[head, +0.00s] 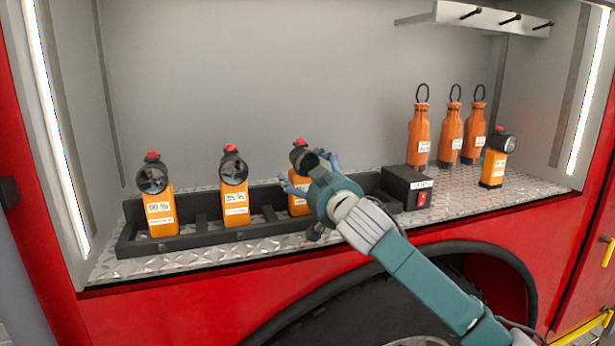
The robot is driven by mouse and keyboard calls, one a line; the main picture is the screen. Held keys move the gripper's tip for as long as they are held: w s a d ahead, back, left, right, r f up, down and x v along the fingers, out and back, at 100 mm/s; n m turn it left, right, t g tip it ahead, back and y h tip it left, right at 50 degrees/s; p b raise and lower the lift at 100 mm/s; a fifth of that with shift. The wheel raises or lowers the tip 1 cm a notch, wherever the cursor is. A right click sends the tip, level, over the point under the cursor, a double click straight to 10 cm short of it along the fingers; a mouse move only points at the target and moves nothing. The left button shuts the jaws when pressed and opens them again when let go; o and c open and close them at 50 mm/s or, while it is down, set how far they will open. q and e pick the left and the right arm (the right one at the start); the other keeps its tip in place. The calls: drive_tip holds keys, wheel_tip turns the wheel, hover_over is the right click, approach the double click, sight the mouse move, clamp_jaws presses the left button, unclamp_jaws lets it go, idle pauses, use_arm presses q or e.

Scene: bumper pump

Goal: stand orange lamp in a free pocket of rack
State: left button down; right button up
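The black rack (190,242) lies along the shelf. An orange lamp (159,206) stands in its left end and a second orange lamp (235,202) stands near its middle. A third orange lamp (302,157) is upright at the rack, partly hidden by my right gripper (309,174). That gripper's blue fingers are spread apart, one across the lamp's left side and one to the right of its head. A fourth orange lamp (495,160) stands on the shelf at the right. My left gripper is not in view.
A black box with a red switch (407,187) sits at the rack's right end. Several orange bottles with hook loops (419,136) stand behind, near a hook rail (490,17). Diamond-plate shelf (450,195) is bare in front of them.

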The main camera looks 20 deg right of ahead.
drive_tip(key=shift+r, duration=0.1)
drive_tip(key=s+b, duration=0.3)
drive_tip(key=s, duration=0.9)
drive_tip(key=shift+d+b, duration=0.35)
